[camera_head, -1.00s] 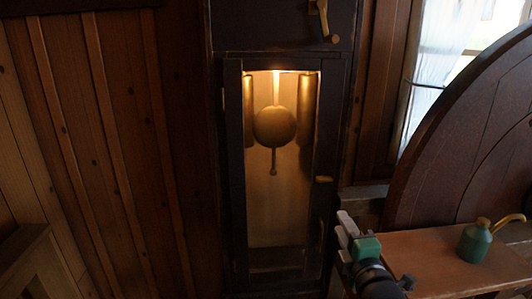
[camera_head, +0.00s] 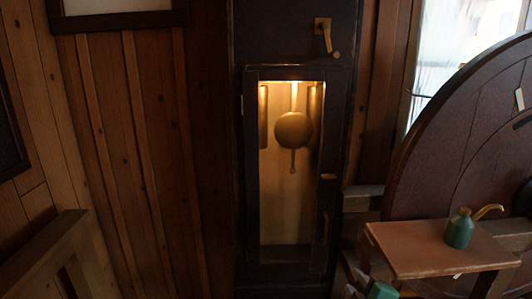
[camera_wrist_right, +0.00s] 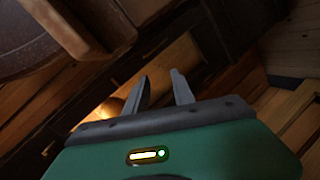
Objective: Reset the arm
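My right gripper (camera_head: 356,284) shows only in part at the bottom edge of the head view, below and left of the small wooden bench. In the right wrist view its two grey fingers (camera_wrist_right: 160,75) stand apart with an empty gap between them, so it is open and holds nothing. My left arm and left gripper are not in view.
A tall dark clock case (camera_head: 251,180) with a lit pendulum (camera_head: 293,131) stands ahead. A wooden bench (camera_head: 415,250) with a green oil can (camera_head: 459,231) is at right, before a large dark wheel (camera_head: 430,160). A wooden frame (camera_head: 48,252) stands at lower left.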

